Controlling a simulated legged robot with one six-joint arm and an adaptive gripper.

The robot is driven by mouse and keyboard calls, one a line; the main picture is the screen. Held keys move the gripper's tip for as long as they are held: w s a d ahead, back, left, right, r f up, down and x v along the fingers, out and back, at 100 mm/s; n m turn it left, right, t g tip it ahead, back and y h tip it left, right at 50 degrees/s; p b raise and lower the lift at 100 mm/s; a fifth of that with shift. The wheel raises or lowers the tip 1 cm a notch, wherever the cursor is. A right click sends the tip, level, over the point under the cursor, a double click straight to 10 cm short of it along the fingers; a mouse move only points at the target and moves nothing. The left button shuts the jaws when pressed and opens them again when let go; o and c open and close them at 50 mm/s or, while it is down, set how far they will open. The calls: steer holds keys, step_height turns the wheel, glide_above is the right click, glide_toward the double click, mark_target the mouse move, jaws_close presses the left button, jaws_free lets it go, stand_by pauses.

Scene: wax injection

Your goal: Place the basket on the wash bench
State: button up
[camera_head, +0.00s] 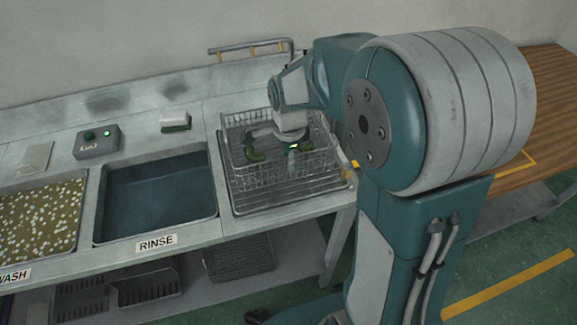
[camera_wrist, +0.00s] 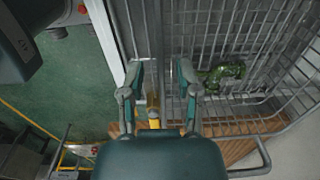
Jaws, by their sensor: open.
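The wire basket (camera_head: 250,180) rests on the ridged draining area of the wash bench (camera_head: 205,240), right of the rinse basin. Green pieces (camera_head: 256,155) lie inside it. My gripper (camera_head: 292,155) is over the basket in the head view; its fingertips are small and partly lost against the wire there. In the wrist view my gripper (camera_wrist: 159,72) is open, its two fingers apart. The basket mesh (camera_wrist: 225,40) and a green piece (camera_wrist: 222,74) show to the right of the fingers. I cannot tell whether a finger touches the wire.
The rinse basin (camera_head: 155,198) and the wash basin (camera_head: 40,215) with pale bits lie left. A control box (camera_head: 97,142) and a brush-like block (camera_head: 175,121) stand behind them. A rail (camera_head: 250,46) rises at the back. A wooden table (camera_head: 548,85) is at right.

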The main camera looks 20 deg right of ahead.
step_height(320, 180, up, 8)
steer(key=s+r+n+t, duration=0.2)
steer(key=s+r+n, duration=0.1)
steer(key=s+n, duration=0.6)
steer(key=s+r+n+t, duration=0.2)
steer(key=s+n+t, duration=0.1)
steer(key=s+n, duration=0.6)
steer(key=shift+d+r, duration=0.2)
steer(key=shift+r, duration=0.2)
stand_by(1.1)
